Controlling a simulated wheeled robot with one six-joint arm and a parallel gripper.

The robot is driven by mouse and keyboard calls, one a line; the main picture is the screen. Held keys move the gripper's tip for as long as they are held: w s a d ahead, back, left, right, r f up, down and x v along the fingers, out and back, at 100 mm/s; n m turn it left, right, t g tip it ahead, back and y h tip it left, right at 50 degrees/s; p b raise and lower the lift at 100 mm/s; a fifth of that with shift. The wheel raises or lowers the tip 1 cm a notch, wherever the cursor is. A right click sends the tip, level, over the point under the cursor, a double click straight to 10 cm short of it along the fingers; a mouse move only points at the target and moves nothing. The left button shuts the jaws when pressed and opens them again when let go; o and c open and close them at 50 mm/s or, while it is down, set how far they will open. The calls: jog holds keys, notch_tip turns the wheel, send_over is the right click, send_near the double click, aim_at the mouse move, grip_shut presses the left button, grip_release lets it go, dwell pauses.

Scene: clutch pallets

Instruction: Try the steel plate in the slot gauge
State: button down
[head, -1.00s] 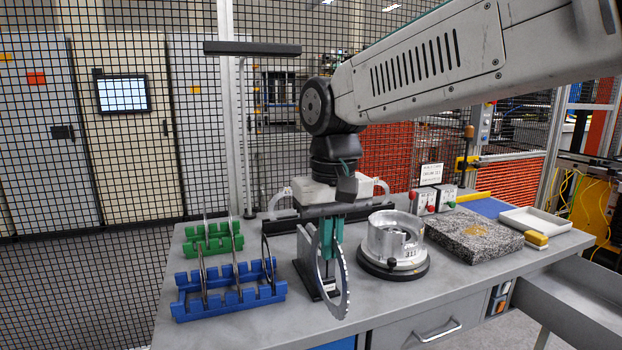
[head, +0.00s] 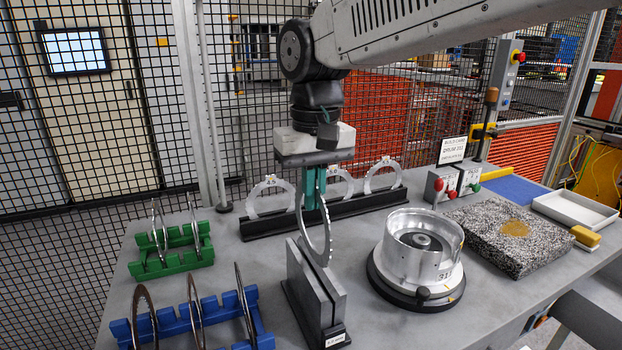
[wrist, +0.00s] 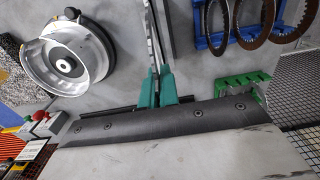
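My gripper (head: 313,200) has green fingers and is shut on the steel plate (head: 327,235), a thin ring with a notched edge. The plate hangs upright, nearly edge-on in the head view. The slot gauge (head: 305,285), a dark grey block of two upright walls with a narrow gap, stands right below it. The plate's lower edge is at the gauge's top; I cannot tell whether it has entered the gap. In the wrist view the plate (wrist: 153,38) runs out edge-on between the fingers (wrist: 156,88).
A blue rack (head: 175,326) and a green rack (head: 175,262) hold upright rings at left. A silver drum (head: 424,240) on a black base stands right of the gauge. Behind is a black rail (head: 340,208) with pale ring gauges. A granite block (head: 510,235) lies further right.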

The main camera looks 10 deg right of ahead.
jog(key=shift+w, duration=0.15)
notch_tip(320, 180, down, 5)
jog(key=shift+w+r, duration=0.1)
jog(key=shift+r, duration=0.7)
dwell(0.5)
jog(key=c, duration=1.6)
grip_release()
jog(key=shift+r, duration=0.1)
jog(key=shift+r, duration=3.9)
